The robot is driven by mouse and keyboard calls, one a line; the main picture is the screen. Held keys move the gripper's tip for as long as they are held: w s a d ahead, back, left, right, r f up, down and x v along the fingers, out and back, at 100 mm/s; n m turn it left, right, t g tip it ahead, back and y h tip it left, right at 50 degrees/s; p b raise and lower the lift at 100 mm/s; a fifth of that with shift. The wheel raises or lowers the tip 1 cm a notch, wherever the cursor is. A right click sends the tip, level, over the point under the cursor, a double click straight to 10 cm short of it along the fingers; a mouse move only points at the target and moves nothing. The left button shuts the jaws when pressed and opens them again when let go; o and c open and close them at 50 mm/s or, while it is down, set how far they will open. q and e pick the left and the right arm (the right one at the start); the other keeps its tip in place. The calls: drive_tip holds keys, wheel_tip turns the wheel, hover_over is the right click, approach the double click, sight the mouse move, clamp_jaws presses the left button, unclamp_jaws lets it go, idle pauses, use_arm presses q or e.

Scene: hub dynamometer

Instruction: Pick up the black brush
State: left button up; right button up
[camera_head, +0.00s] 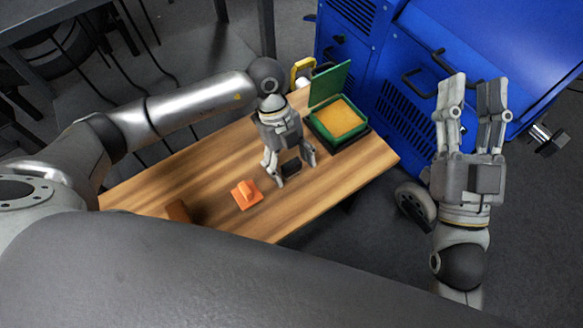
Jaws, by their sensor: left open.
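My right gripper (474,88) is raised off to the right, away from the table. Its fingers are apart and nothing is between them.
An orange block-like item (246,194) lies left of the black object, and a brown block (178,211) lies farther left. An open green box (319,127) with yellow-orange contents stands at the table's right end. A large blue machine (400,70) stands behind.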

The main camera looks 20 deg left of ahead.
sight(292, 164)
use_arm(q)
drive_tip(key=shift+f, duration=0.15)
use_arm(e)
drive_tip(key=shift+s+r, duration=0.15)
drive_tip(key=shift+r, duration=0.1)
use_arm(q)
drive_tip(key=c, duration=1.1)
drive_tip(key=shift+r, duration=0.3)
wheel_tip(292, 164, up, 5)
drive_tip(key=shift+f+p, duration=0.15)
drive_tip(key=shift+p, duration=0.9)
wheel_tip(292, 164, up, 4)
drive_tip(key=shift+r+p, duration=0.1)
drive_tip(key=shift+p, duration=0.6)
drive_tip(key=shift+r, duration=0.3)
use_arm(e)
wheel_tip(292, 164, down, 15)
drive_tip(key=w+d+g+h, duration=0.1)
drive_tip(key=d+g+h, duration=0.1)
drive_tip(key=g, duration=0.7)
drive_tip(key=shift+f+h, duration=0.15)
drive_tip(key=shift+h, duration=0.45)
